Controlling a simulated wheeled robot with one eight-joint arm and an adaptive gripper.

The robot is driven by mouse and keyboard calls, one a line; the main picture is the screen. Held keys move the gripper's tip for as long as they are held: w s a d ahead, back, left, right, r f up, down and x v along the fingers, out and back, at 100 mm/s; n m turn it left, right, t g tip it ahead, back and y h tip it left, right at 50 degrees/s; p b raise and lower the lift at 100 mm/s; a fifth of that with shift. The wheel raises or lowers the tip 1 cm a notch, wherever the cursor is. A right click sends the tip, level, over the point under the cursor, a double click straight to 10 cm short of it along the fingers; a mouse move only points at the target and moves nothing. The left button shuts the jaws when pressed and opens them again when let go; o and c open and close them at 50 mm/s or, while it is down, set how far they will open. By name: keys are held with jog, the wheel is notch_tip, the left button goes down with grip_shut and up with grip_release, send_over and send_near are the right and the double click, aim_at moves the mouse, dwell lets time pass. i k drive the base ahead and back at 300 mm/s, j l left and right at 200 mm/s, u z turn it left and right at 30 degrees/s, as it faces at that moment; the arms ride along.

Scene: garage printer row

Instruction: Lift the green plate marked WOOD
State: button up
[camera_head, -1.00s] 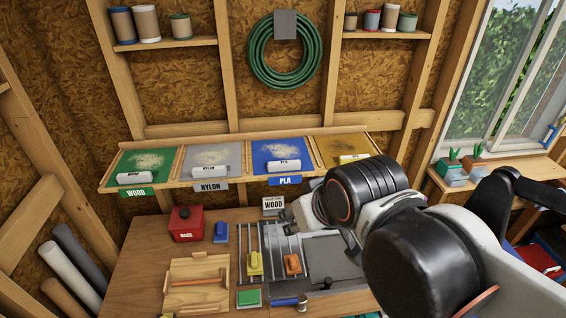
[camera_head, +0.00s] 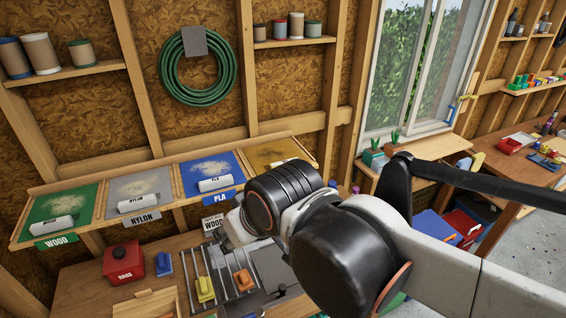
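The green plate (camera_head: 72,203) lies at the far left of a sloped wooden shelf, above a green label reading WOOD (camera_head: 56,241). Pale shavings and a white cylinder (camera_head: 53,226) rest on it. My arm reaches in from the right edge, and its dark wrist end covers the middle of the picture. The arm is well to the right of the green plate, and nothing touches the plate.
Beside it on the shelf are a grey plate marked NYLON (camera_head: 152,185), a blue plate marked PLA (camera_head: 230,164) and a yellow one (camera_head: 270,153). A window and more benches are right.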

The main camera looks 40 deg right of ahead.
aim_at(50, 214)
jog(key=i+j+z, duration=0.25)
jog(key=i+j, duration=0.65)
jog(key=j, duration=0.15)
